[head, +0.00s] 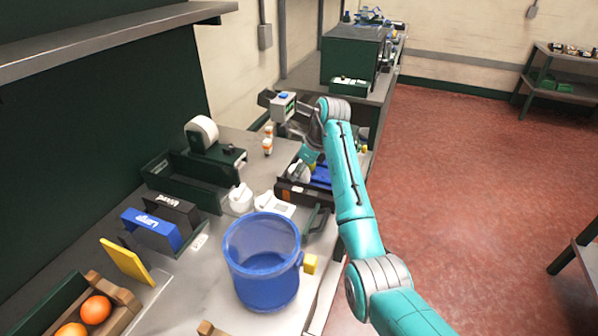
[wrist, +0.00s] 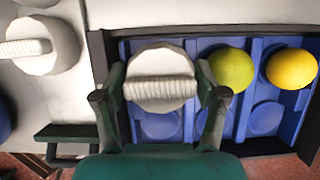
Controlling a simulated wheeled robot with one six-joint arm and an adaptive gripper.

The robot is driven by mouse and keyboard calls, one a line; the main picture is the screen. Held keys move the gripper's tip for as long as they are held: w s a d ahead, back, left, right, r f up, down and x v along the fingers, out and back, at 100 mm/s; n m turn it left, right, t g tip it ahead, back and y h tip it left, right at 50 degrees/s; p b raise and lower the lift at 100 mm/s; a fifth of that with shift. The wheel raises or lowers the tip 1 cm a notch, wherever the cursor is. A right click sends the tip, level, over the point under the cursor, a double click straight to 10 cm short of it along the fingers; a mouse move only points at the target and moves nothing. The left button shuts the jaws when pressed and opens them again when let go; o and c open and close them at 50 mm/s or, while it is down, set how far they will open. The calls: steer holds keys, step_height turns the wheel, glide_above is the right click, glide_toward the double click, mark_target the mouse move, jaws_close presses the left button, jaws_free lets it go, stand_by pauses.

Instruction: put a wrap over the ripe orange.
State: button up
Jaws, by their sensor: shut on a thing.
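My gripper (wrist: 160,82) is shut on a white round wrap (wrist: 160,62) with a ribbed grip bar, one finger on each side. The wrap is over the back-left pocket of the blue tray (wrist: 284,93); whether it rests there or hangs just above, I cannot tell. Whatever lies under it is hidden. To its right, a yellow-green fruit (wrist: 231,68) and a yellow-orange fruit (wrist: 291,68) sit uncovered in back pockets. The front pockets that show are empty. In the head view my gripper (head: 305,160) is above the tray (head: 321,176), partly hidden by my arm.
A second white wrap (wrist: 42,45) stands left of the tray; it also shows in the head view (head: 240,199). A blue bucket (head: 263,262) and a yellow block (head: 311,264) stand nearer. Two oranges (head: 95,309) lie in a wooden crate (head: 125,298) at bottom left.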

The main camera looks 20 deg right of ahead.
steer(key=shift+f, duration=0.1)
steer(key=o, duration=0.8)
steer(key=shift+r, duration=4.05)
